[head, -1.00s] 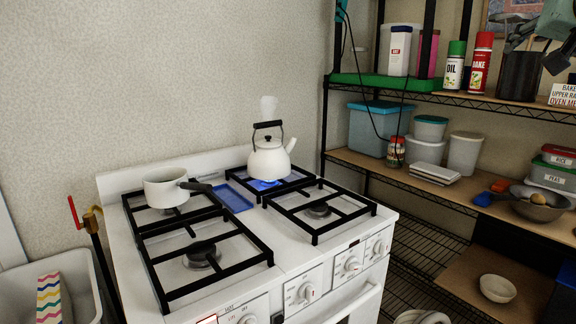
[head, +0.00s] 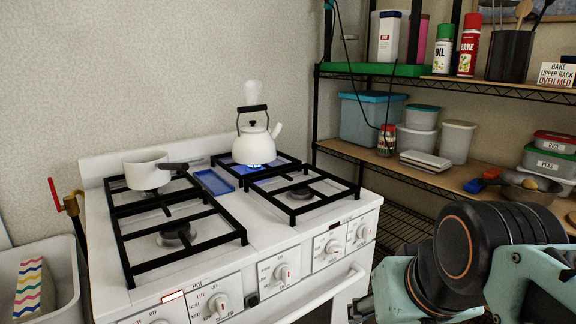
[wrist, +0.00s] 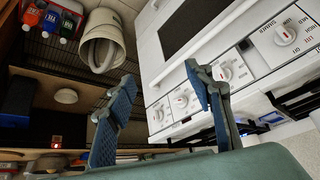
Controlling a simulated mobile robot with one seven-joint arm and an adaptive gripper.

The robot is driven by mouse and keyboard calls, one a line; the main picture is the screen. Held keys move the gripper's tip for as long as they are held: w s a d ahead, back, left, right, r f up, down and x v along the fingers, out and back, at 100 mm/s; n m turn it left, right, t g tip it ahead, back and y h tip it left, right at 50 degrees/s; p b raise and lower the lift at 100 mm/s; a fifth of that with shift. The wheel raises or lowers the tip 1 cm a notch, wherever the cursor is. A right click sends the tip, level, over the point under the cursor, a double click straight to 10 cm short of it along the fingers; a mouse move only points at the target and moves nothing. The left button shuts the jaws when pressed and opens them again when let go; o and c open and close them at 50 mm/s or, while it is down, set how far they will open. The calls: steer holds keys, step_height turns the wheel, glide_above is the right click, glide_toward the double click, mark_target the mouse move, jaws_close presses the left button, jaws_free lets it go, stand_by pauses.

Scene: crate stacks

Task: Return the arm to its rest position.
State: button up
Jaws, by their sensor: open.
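My gripper (wrist: 160,76) shows in the wrist view with its two blue-padded fingers spread apart and nothing between them. The white stove (wrist: 205,75) front with its knobs lies beyond the fingers, and open shelving is to the left. In the head view my arm is folded at the lower right, in front of the shelves and right of the stove (head: 270,235). Its dark round joint and pale green links show there. The fingers are not clearly visible in that view.
A white kettle (head: 254,146) stands on a lit blue-flame burner at the back right. A white saucepan (head: 146,172) sits at the back left. The shelf rack (head: 400,180) holds bins, cans and a bowl. A grey bin (head: 62,268) stands left of the stove.

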steer(key=s+f+g, duration=0.1)
steer(key=s+f, duration=0.2)
steer(key=f, duration=0.2)
step_height(320, 180, up, 30)
steer(key=p, duration=2.8)
steer(key=shift+w, duration=0.2)
